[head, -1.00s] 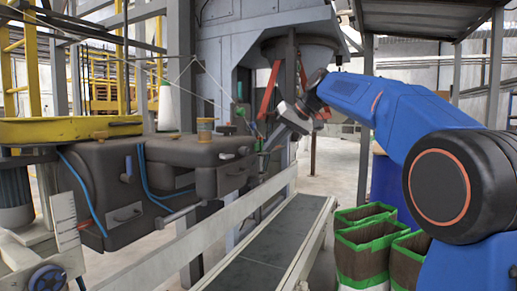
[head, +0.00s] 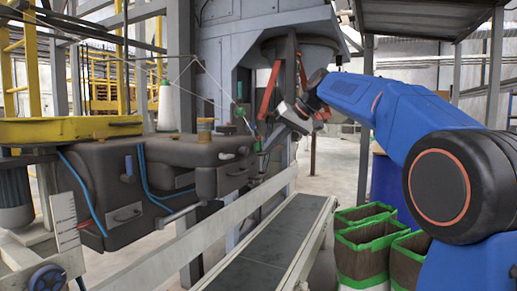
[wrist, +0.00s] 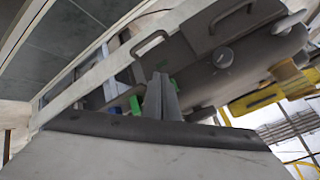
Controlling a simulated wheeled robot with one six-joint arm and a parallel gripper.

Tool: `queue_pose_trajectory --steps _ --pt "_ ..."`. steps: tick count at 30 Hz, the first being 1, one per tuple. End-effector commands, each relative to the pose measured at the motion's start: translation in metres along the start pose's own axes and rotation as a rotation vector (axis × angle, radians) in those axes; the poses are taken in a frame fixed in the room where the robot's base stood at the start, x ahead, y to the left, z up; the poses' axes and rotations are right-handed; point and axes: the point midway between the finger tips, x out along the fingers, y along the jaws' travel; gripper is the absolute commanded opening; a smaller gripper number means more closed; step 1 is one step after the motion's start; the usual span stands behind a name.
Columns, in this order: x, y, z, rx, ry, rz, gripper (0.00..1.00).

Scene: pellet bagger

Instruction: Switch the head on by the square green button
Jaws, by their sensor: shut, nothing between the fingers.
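The dark grey sewing head (head: 115,165) stands at the left in the head view, with its end facing the conveyor. In the wrist view a bright green block (wrist: 135,105) shows just left of the fingers and a green patch (wrist: 173,86) beside the fingertips, partly hidden. I cannot tell which is the square button, or whether the fingers touch anything. In the head view a small green part (head: 257,145) shows near my gripper.
A conveyor (head: 270,250) with pale side rails runs below my gripper. Open bags with green rims (head: 365,235) stand to its right. The grey hopper (head: 235,50) rises behind. Thin threads run across the space above the machine.

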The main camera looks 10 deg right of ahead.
Motion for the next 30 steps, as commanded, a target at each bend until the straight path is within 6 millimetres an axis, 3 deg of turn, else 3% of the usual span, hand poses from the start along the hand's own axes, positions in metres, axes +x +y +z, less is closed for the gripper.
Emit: queue_pose_trajectory --steps 30 --pt "0.0061 -0.005 -0.0048 0.0 0.0 0.0 0.0"
